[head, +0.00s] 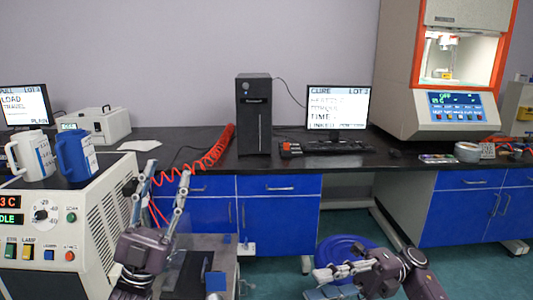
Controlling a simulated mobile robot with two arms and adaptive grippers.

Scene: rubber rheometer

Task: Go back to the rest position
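My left gripper (161,184) is at the lower left, beside the front right corner of the beige machine. Its two fingers point up and stand apart, with nothing between them. My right gripper (338,262) is at the lower right, in front of the blue stool seat (335,246). Its fingers point left and look spread, with nothing seen between them.
A red coiled hose (212,150) runs along the bench. A computer tower (254,115), a monitor (338,105) and a rheometer (440,75) stand behind. Floor shows between the arms.

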